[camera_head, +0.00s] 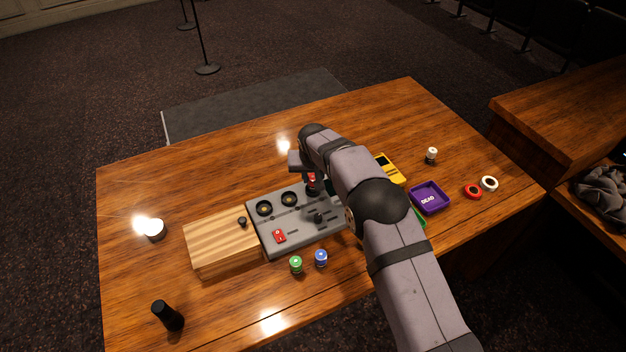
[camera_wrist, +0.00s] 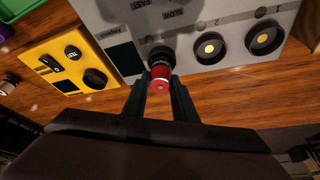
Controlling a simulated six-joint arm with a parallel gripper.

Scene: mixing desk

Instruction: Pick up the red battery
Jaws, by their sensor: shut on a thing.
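The red battery (camera_wrist: 160,77) is between the two dark fingers of my gripper (camera_wrist: 161,92) in the wrist view, and the fingers are shut on it. It is over the edge of the grey mixing panel (camera_wrist: 205,70). A dark round part sits right behind its far end; I cannot tell whether it belongs to the battery or the panel. In the head view a bit of red (camera_head: 311,177) shows at my gripper (camera_head: 314,187), over the back right of the panel (camera_head: 270,226); my arm hides part of this area.
Green (camera_head: 295,264) and blue (camera_head: 320,258) batteries stand in front of the panel. A yellow tester (camera_head: 388,168), a purple DEAD tray (camera_head: 430,208) and a white battery (camera_head: 431,155) are at right. A wooden box (camera_head: 215,238) adjoins the panel's left. The back left table is clear.

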